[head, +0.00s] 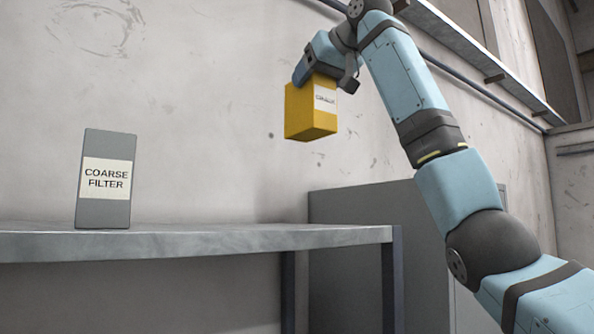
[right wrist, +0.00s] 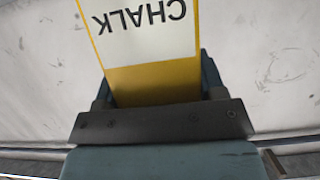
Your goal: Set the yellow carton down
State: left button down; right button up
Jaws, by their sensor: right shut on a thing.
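My right gripper (head: 303,78) is shut on the carton's upper part. The carton's underside is visible and clear of any surface. The grey metal shelf (head: 250,238) lies lower left of the carton. My left gripper is not in view.
A grey box labelled COARSE FILTER (head: 106,205) stands upright at the left on the shelf. The shelf top to its right is bare. A grey cabinet (head: 350,220) stands behind the shelf's right end. A concrete wall rises behind.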

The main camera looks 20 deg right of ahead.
aim_at(313, 136)
jog(key=f, duration=0.2)
jog(key=w+f, duration=0.1)
jog(key=f, duration=0.5)
jog(key=shift+w+f, duration=0.1)
jog(key=shift+w, duration=0.2)
pick_arm(q)
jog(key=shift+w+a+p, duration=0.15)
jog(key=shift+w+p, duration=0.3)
jog(key=shift+p, duration=0.15)
pick_arm(e)
notch_tip(313, 136, down, 9)
jog(key=shift+s, duration=0.35)
jog(key=shift+a, duration=0.1)
